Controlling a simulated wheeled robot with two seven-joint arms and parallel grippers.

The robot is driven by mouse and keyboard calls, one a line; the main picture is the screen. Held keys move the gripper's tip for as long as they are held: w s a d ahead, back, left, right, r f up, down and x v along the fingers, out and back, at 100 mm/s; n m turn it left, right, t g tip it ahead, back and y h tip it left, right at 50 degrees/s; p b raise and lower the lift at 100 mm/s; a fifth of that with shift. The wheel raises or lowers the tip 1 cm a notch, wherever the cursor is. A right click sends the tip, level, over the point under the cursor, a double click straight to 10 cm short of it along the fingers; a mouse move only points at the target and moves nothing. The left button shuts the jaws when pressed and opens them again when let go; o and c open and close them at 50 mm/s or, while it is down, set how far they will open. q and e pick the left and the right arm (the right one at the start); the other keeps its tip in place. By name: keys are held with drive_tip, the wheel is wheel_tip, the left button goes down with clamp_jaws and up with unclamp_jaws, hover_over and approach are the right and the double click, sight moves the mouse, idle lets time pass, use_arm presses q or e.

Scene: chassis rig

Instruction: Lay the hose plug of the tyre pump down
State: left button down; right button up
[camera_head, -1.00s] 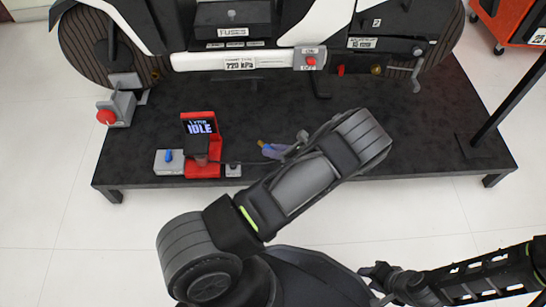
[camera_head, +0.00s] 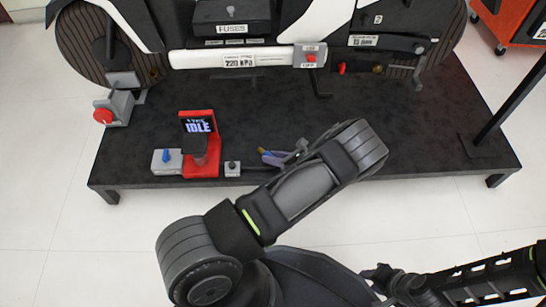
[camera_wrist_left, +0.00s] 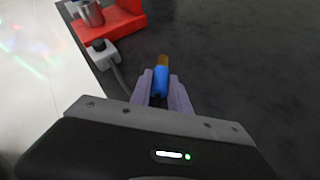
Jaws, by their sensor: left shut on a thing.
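The tyre pump (camera_head: 201,160) is a red stand with a dark screen reading "IDLE", near the front left of the black platform. Its hose plug (camera_wrist_left: 161,80) is blue with a brass-coloured tip. My left gripper (camera_wrist_left: 162,92) is shut on the plug, with a pale purple finger on each side of it. In the head view, the left gripper (camera_head: 272,157) is low over the platform's front edge, right of the pump. I cannot tell whether the plug touches the surface. My right gripper (camera_head: 376,280) is at the bottom, away from the platform; its fingers are unclear.
A small grey box with a black knob (camera_head: 232,168) stands between pump and left gripper; a grey hose (camera_wrist_left: 119,78) runs beside it. A grey block with a blue knob (camera_head: 167,160) is left of the pump. The black platform (camera_head: 270,115) is clear behind the gripper.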

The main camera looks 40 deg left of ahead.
use_arm(q)
drive_tip(key=shift+f, duration=0.25)
drive_tip(key=c, duration=1.4)
unclamp_jaws()
drive_tip(key=shift+o, duration=0.7)
drive_tip(key=shift+r+p, duration=0.3)
drive_tip(key=shift+p, duration=0.05)
drive_tip(key=p+v, duration=0.1)
drive_tip(key=v, duration=0.2)
drive_tip(key=p+v, duration=0.1)
drive_tip(key=v, duration=0.3)
drive_tip(key=p+v, duration=0.1)
drive_tip(key=v, duration=0.3)
drive_tip(key=shift+r+p, duration=0.4)
drive_tip(key=shift+d+r, duration=0.2)
drive_tip(key=shift+d, duration=0.25)
